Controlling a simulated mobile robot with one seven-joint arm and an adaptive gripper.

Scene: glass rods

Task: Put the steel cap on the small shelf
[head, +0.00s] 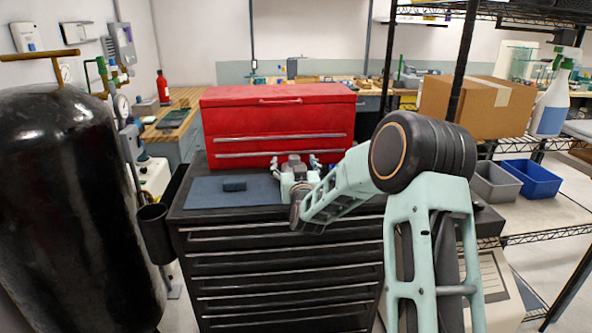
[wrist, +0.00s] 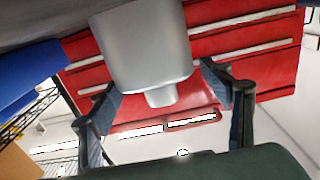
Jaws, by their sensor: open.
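The steel cap (wrist: 142,45) is a smooth grey cylinder with a narrower knob. In the wrist view, which appears upside down, it stands between the two fingers. In the head view only a small grey part of it (head: 293,160) shows on the black tool cabinet, in front of the red toolbox. My gripper (head: 296,174) is at the cap with its fingers open on either side; the fingers also show in the wrist view (wrist: 163,88). Whether a finger touches the cap is unclear. A wire shelf (head: 517,142) stands at the right; I cannot tell whether it is the small shelf.
The red toolbox (head: 275,118) stands close behind my gripper. A cardboard box (head: 478,106), a spray bottle (head: 553,100) and a blue bin (head: 530,180) are at right. A black tank (head: 70,210) stands left.

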